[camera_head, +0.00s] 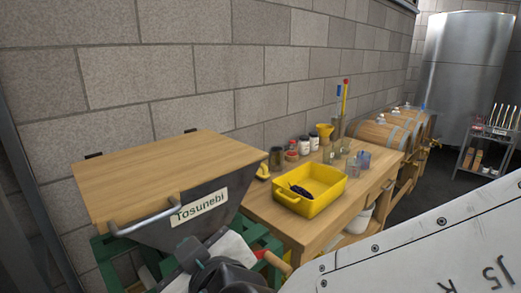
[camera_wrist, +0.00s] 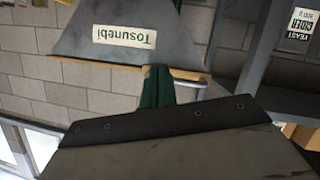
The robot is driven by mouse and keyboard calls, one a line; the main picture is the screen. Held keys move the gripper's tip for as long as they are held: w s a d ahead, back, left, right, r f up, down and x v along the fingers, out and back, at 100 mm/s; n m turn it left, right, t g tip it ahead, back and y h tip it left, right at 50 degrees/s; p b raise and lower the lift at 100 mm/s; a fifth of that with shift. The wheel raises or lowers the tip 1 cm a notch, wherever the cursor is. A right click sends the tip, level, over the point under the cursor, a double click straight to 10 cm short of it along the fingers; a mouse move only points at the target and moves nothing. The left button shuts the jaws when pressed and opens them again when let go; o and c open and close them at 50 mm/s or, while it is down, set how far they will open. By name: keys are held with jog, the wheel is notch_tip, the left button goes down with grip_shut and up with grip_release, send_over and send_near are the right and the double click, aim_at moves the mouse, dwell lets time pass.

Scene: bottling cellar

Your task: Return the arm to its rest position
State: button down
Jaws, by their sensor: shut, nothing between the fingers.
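My arm's white link crosses the lower right of the head view. The dark end of my arm with my gripper (camera_head: 192,252) shows at the bottom centre, in front of the labelled bin (camera_head: 225,195). My gripper is shut and empty; its fingertips are small and hard to make out. The bin has a closed wooden lid (camera_head: 165,172) and a grey bar handle (camera_head: 145,223). In the wrist view the bin (camera_wrist: 95,60) appears upside down with its "Tosunebi" label. A large grey plate with a dark bolted edge fills the lower part of that view.
A wooden bench (camera_head: 285,217) stands right of the bin, with a yellow tub (camera_head: 312,205) holding something dark, and jars and glasses behind. Barrels (camera_head: 380,137), a steel tank (camera_head: 465,75) and a shelf cart (camera_head: 484,150) stand farther back. Floor between bench and cart is clear.

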jog(key=w+d+f+m+g+h, duration=0.1)
jog(key=w+d+m+h, duration=0.15)
jog(key=d+h, duration=0.65)
jog(key=w+d+f+m+g+h, duration=0.1)
jog(key=w+d+h, duration=0.2)
jog(key=d, duration=1.2)
jog(key=s+d+m+g+y, duration=0.3)
jog(key=s+d+m+g, duration=0.5)
jog(key=s+d, duration=0.3)
jog(key=shift+s+d+r, duration=0.35)
jog(key=shift+s+d, duration=0.05)
jog(key=shift+d, duration=1.35)
